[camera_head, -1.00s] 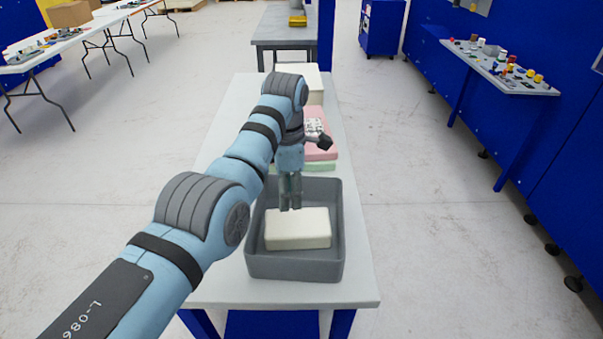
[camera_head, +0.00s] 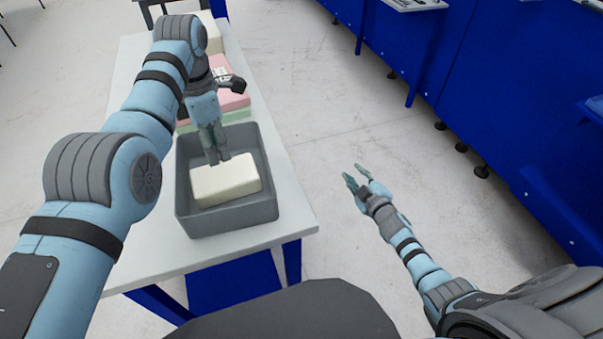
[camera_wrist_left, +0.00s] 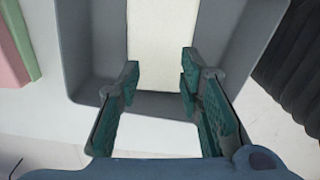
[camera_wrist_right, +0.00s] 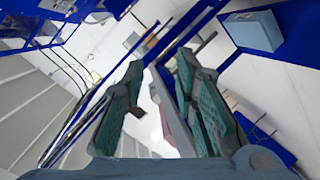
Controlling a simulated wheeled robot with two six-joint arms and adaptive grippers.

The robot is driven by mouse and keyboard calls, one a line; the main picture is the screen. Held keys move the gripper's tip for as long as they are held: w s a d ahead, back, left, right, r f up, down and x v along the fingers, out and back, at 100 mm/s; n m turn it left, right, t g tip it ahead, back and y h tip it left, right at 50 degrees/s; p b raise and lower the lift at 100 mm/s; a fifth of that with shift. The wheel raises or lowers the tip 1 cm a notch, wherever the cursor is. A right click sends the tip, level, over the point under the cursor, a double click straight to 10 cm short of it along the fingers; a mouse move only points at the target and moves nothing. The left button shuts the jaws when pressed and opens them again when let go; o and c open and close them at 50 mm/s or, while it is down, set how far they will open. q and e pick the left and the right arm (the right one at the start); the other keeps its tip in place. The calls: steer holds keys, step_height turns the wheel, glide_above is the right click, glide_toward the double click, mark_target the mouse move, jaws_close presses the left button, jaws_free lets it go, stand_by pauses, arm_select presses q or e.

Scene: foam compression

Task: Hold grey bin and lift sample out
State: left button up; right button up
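The grey bin (camera_head: 245,214) stands on the table with a cream foam block (camera_head: 225,183), the likely sample, lying flat inside. In the left wrist view, the bin (camera_wrist_left: 88,60) and the cream block (camera_wrist_left: 156,40) lie beyond my fingers. My left gripper (camera_head: 218,160) points down at the bin's far side, above the far end of the block. Its fingers (camera_wrist_left: 160,75) are apart with nothing gripped between them; whether they touch the bin is unclear. My right gripper (camera_head: 357,178) is open and empty in the air, right of the table, away from the bin.
Pink (camera_head: 233,100) and green (camera_head: 236,116) foam blocks lie behind the bin on the white table (camera_head: 283,203). Blue cabinets (camera_head: 480,90) stand to the right. The floor between table and cabinets is clear.

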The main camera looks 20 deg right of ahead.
arm_select(q)
steer(key=shift+w, duration=0.1)
arm_select(e)
steer(key=w+a+r+n+t+y, duration=0.2)
steer(key=r+n+y, duration=0.15)
steer(key=r, duration=0.35)
steer(key=w+a+r+n+t+y, duration=0.1)
steer(key=w+a+r+n+y, duration=0.2)
steer(key=r, duration=0.4)
steer(key=a+r+n+t+y, duration=0.2)
steer(key=r+n, duration=0.3)
steer(key=r, duration=0.3)
steer(key=s+a+r+n+g+y, duration=0.5)
steer(key=a+r+n+y, duration=0.4)
steer(key=n, duration=0.6)
steer(key=s+a+r+n+g, duration=0.1)
steer(key=s+a+n+g, duration=0.3)
steer(key=n+g, duration=0.4)
arm_select(q)
steer(key=shift+d, duration=0.1)
arm_select(e)
steer(key=n+g+h, duration=0.3)
steer(key=n+g, duration=0.3)
steer(key=n, duration=0.4)
glide_toward(234, 208)
steer(key=x, duration=1)
steer(key=shift+w+f, duration=0.1)
steer(key=shift+f, duration=0.15)
